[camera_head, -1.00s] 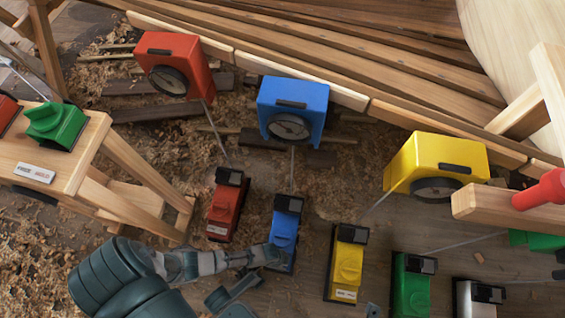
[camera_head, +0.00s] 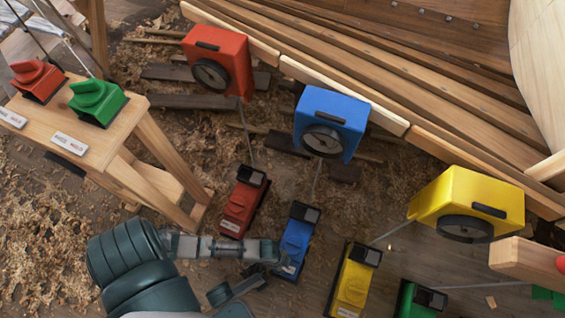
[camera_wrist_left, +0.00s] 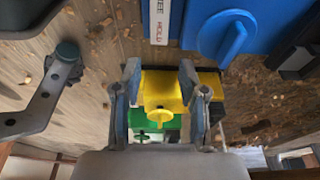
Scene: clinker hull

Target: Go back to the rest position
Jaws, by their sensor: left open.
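My left gripper (camera_head: 283,262) comes in from the left, at the lower end of the blue switch box (camera_head: 296,238) in the head view; whether they touch is not clear. In the left wrist view its two fingers (camera_wrist_left: 163,92) stand apart with nothing held between them. The blue switch box with its round knob (camera_wrist_left: 228,33) is at the upper right there. The yellow switch box (camera_wrist_left: 160,90) shows beyond the fingers, with a green one (camera_wrist_left: 152,130) behind. My right gripper is not identifiable in either view.
A red switch box (camera_head: 242,205) stands left of the blue one, the yellow (camera_head: 353,283) to the right. Red, blue and yellow dial boxes (camera_head: 330,118) sit along the planks. A wooden stand (camera_head: 60,125) carries red and green switches at left. Shavings cover the floor.

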